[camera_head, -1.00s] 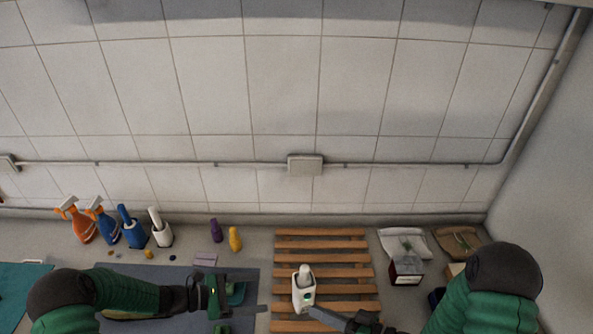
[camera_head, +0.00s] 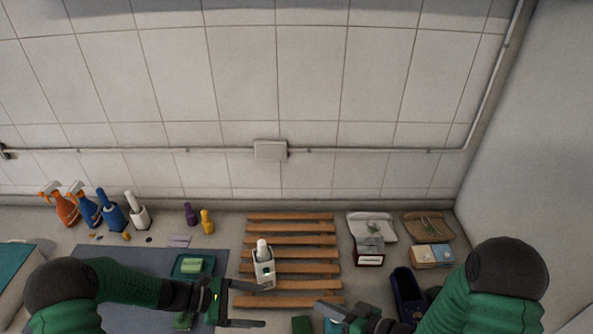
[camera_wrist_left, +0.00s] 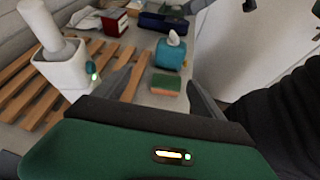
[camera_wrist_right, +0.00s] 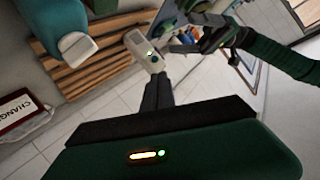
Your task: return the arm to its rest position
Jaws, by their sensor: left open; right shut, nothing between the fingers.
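My left gripper (camera_head: 246,305) is open and empty at the front, over the right edge of the grey mat, just left of the wooden slatted rack. In the left wrist view its two fingers (camera_wrist_left: 160,85) stand apart, with a green and brown sponge (camera_wrist_left: 165,84) on the counter beyond them. My right gripper (camera_head: 330,307) is shut and empty, near the front right end of the rack. In the right wrist view its fingers (camera_wrist_right: 158,92) are together. A white holder with a brush (camera_head: 263,268) stands upright on the rack, apart from both grippers.
The slatted rack (camera_head: 290,241) fills the middle. Spray bottles (camera_head: 65,205) and brush holders stand at the back left. A green dish with a sponge (camera_head: 190,266) is on the mat. Boxes (camera_head: 432,256), trays and a dark blue container (camera_head: 407,293) are at the right.

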